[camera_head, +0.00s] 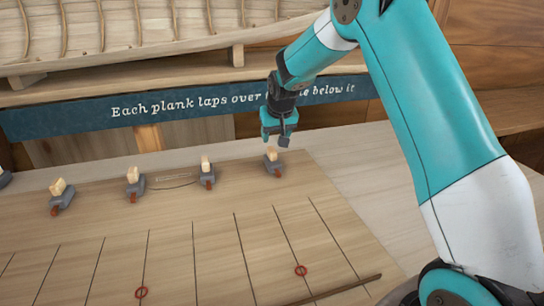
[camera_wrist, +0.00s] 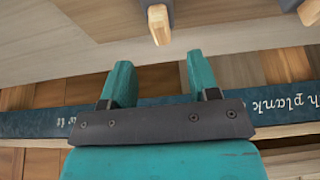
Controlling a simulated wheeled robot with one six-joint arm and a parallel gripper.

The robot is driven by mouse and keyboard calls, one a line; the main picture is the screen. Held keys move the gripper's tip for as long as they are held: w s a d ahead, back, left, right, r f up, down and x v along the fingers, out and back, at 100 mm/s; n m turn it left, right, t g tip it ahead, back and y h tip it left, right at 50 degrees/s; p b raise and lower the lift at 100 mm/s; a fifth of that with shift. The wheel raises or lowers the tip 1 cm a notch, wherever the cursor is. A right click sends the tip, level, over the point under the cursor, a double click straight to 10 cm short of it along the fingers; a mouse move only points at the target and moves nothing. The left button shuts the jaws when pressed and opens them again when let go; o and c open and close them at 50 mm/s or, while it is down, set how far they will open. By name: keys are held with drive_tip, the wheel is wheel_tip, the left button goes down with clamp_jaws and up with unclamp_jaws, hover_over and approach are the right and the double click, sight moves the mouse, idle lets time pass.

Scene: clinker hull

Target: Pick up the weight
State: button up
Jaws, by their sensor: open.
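Several dark grey weights with pale wooden tops stand in a row along the back of the wooden board. The rightmost weight (camera_head: 272,167) is nearest my gripper (camera_head: 277,139), which hangs just above and behind it with a visible gap. In the wrist view, a weight (camera_wrist: 158,24) shows at the top, beyond and roughly in line with the gap between the two teal fingertips of my gripper (camera_wrist: 162,68). The jaws are open and empty. Other weights stand to the left: one (camera_head: 207,180), another (camera_head: 135,186) and another (camera_head: 62,201).
The wooden board (camera_head: 180,235) carries dark lines and two red rings (camera_head: 300,270). A thin dark strip (camera_head: 335,290) lies at its front right. Behind stands a blue lettered sign (camera_head: 180,108) below a planked hull (camera_head: 130,35). The pale surface right of the board is clear.

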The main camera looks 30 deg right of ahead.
sight(272, 149)
drive_tip(key=shift+p+x, duration=1.6)
drive_tip(key=shift+x, duration=2.75)
drive_tip(key=shift+c, duration=0.2)
clamp_jaws()
drive_tip(key=shift+w+r, duration=0.1)
